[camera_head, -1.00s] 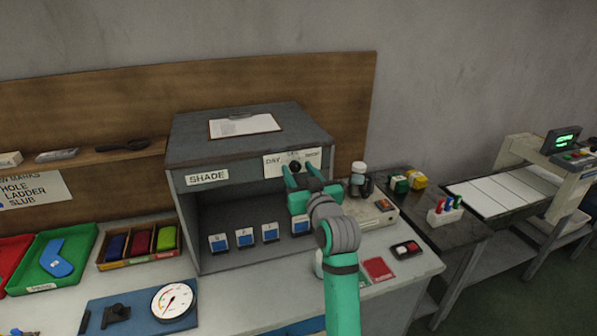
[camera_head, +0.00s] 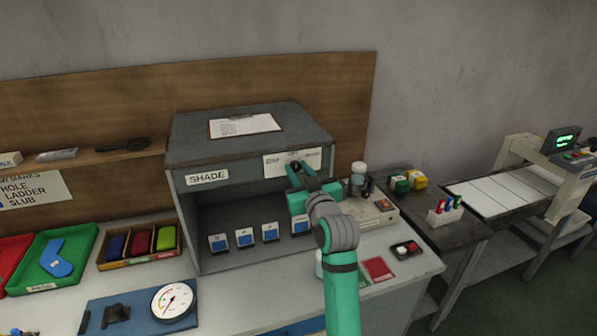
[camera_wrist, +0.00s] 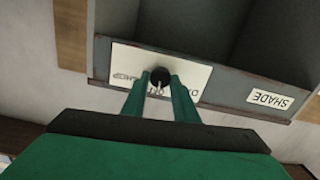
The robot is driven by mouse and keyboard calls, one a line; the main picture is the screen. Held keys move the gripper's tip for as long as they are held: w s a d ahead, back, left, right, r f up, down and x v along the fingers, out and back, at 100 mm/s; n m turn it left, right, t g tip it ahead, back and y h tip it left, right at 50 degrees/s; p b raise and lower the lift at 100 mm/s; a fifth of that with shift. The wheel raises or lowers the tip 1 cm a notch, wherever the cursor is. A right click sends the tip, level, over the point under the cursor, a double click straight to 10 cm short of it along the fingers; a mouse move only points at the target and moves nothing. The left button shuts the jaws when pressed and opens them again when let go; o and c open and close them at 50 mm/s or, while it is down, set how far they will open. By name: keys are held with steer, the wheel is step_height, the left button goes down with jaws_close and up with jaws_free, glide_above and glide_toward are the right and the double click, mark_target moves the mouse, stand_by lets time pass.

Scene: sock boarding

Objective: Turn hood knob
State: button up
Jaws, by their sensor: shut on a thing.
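The grey hood (camera_head: 245,140) is an open-fronted box with a SHADE label on the left of its front band. A white label plate (camera_head: 307,160) sits at the right of that band, and it also shows upside down in the wrist view (camera_wrist: 130,70). The small black round knob (camera_wrist: 160,75) is on this plate, with a pale pointer line. My gripper (camera_head: 297,167) is at the plate from the front. Its two green fingers (camera_wrist: 160,87) are shut on the knob, one on each side. Part of the plate's lettering is hidden behind the knob and fingers.
Several blue-and-white cards (camera_head: 244,237) stand inside the hood, and a clipboard (camera_head: 244,125) lies on top. A white-capped bottle (camera_head: 358,170) stands right of the hood. A dial gauge (camera_head: 173,301) sits on the bench at front left.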

steer(key=n, duration=0.5)
steer(key=shift+n, duration=1.9)
steer(key=shift+a, duration=0.1)
steer(key=o, duration=1)
steer(key=shift+s, duration=0.1)
steer(key=v, duration=1)
steer(key=shift+s, duration=0.35)
steer(key=shift+f, duration=0.1)
